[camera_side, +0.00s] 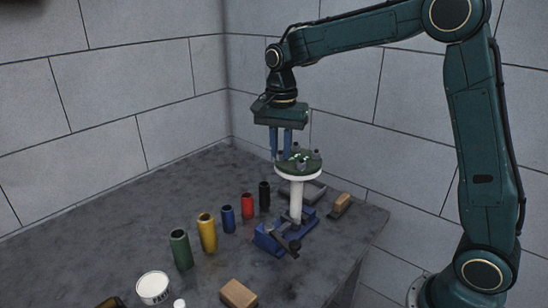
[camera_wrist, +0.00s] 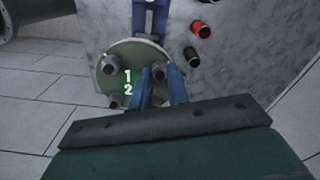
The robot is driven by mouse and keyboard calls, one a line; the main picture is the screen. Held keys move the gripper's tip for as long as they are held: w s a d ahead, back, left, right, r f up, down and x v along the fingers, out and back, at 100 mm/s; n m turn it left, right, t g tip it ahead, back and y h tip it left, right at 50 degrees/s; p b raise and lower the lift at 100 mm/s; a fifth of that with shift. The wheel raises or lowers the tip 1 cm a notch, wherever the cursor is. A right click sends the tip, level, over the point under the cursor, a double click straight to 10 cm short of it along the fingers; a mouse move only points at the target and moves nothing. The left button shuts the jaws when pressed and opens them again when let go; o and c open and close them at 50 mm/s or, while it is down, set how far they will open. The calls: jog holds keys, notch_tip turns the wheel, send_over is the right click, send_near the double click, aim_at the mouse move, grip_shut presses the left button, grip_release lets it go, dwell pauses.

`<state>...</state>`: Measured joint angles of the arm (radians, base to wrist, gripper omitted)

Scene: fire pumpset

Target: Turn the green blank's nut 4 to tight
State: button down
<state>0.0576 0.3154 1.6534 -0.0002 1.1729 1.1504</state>
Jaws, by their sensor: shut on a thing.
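The green blank (camera_side: 299,168) is a round disc on top of a white flanged post (camera_side: 296,203), with several grey nuts standing around its rim. It also shows in the wrist view (camera_wrist: 133,83), with the white digits 1 and 2 on it. My gripper (camera_side: 281,157) points down at the disc. In the wrist view its two blue fingers (camera_wrist: 159,71) stand either side of one dark nut (camera_wrist: 158,72) near the rim, shut on it. Other nuts (camera_wrist: 110,67) are clear of the fingers. I cannot read a 4, so this nut's number is unclear.
A blue vise (camera_side: 270,238) holds the post's foot. Green (camera_side: 180,249), yellow (camera_side: 207,233), blue (camera_side: 228,219), red (camera_side: 247,206) and black (camera_side: 264,195) cylinders stand left of it. A paint tin (camera_side: 153,287) and wooden block (camera_side: 238,294) are nearer. The left bench top is clear.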

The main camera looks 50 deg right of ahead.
aim_at(281, 154)
jog(key=shift+m, duration=0.4)
jog(key=c, duration=1.3)
grip_release()
jog(key=shift+c, duration=0.2)
jog(key=shift+r, duration=0.15)
notch_tip(281, 154, up, 14)
jog(key=shift+f, duration=0.2)
jog(key=shift+s, duration=0.1)
